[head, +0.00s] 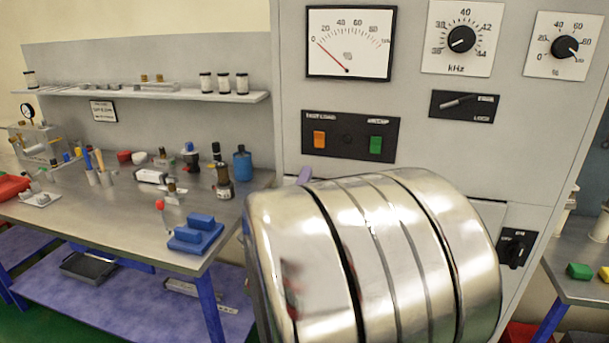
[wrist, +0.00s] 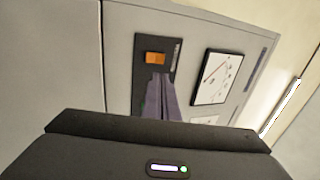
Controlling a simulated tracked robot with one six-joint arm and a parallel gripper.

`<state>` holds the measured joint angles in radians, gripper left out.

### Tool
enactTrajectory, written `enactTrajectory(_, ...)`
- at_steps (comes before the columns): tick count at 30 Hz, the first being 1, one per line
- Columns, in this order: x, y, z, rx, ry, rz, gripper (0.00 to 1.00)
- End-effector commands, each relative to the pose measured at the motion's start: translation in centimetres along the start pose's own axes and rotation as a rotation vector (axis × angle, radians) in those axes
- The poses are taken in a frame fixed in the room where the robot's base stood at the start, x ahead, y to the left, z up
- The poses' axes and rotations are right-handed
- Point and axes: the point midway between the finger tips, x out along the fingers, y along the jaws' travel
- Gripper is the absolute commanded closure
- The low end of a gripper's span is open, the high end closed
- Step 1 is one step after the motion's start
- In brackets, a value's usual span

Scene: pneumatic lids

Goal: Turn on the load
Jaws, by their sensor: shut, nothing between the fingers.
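A black switch panel (head: 348,140) on the grey cabinet carries an orange switch (head: 319,140) at its left and a green switch (head: 376,145) at its right. The small label above the orange switch seems to read "test load". The orange switch also shows in the wrist view (wrist: 154,58). My gripper (wrist: 158,80) is shut and empty, its purple-grey fingers pointing at the panel just beside the orange switch. In the head view only a purple bit shows below the panel. I cannot tell whether the fingers touch the panel.
Above the panel are a dial meter (head: 349,42) with its needle near zero, a kHz knob (head: 461,39) and a percent knob (head: 564,47). A lever switch (head: 465,106) is at the right. My shiny arm hides the lower cabinet. A cluttered workbench (head: 120,222) stands left.

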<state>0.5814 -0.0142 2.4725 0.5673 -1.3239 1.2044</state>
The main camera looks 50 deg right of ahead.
Motion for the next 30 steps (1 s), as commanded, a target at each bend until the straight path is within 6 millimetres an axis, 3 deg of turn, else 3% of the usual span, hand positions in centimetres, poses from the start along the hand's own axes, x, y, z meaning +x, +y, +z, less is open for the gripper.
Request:
enactTrajectory(21, 10.7, 0.1, -0.1, -0.001, 0.001, 0.001, 1.0)
enactTrajectory(30, 12.4, 0.1, 0.0, 0.0, -0.001, 0.002, 1.0)
